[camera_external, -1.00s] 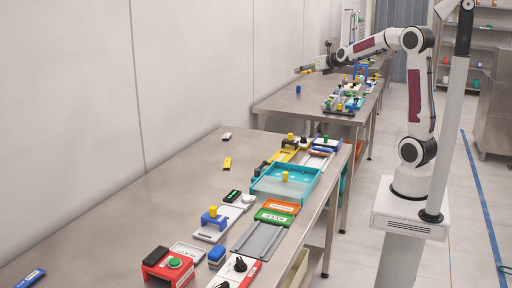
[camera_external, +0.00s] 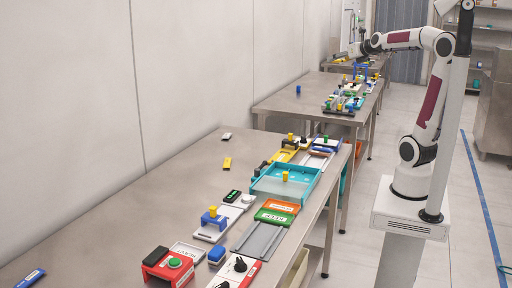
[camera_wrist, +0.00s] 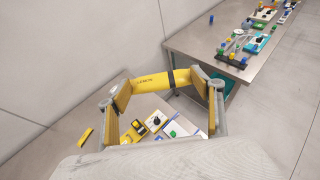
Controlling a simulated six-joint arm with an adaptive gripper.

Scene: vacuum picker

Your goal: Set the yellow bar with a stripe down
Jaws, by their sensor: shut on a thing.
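The yellow bar with a dark stripe (camera_wrist: 150,84) shows in the wrist view, spanning the space between the two fingers of my gripper (camera_wrist: 160,86). My gripper is shut on it, with one finger at each end. The bar is held in the air, above and apart from the table surface below. In the external view my gripper (camera_external: 358,49) is far back, over the rear part of the room, and the bar cannot be made out there.
In the wrist view, a yellow piece (camera_wrist: 84,136) lies on the surface below, left of several small items. Another metal table (camera_wrist: 215,40) with a cluttered right side is at the top right. In the external view, the near table (camera_external: 120,215) has a clear left part.

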